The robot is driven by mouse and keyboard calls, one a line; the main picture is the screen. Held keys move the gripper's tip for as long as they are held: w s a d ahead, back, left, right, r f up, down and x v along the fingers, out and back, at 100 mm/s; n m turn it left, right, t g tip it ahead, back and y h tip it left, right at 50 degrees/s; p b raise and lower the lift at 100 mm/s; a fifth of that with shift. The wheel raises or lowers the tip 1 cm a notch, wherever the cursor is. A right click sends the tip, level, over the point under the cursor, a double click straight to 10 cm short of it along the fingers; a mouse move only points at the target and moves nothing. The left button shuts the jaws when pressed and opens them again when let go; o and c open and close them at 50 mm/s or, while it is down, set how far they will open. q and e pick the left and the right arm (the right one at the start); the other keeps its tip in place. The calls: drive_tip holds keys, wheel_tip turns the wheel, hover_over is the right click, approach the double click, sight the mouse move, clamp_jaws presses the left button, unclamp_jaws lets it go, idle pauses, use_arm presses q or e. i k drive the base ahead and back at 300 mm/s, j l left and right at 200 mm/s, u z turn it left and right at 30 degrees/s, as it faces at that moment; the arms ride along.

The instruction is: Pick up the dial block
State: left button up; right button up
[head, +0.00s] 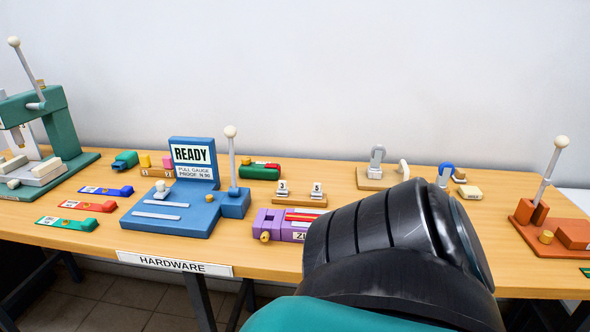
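No block carries a readable name that marks it as the dial block, so I cannot tell which it is. A purple block (266,221) with a yellow knob at its front left and red strips on top lies near the table's front edge, its right end by my dark arm link. A small wooden block (300,199) with tags 3 and 5 stands behind it. A green block (258,172) with red and yellow parts lies further back. Neither of my grippers shows in the head view.
The wooden table (345,177) holds a blue READY gauge stand (170,222), a green lever press (62,130), coloured strips (88,205) and an orange lever fixture (570,235). My dark arm link covers the lower right middle. Padlock-like pieces (377,160) stand at the back.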

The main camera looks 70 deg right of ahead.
sight(256, 170)
drive_tip(key=z, duration=2.1)
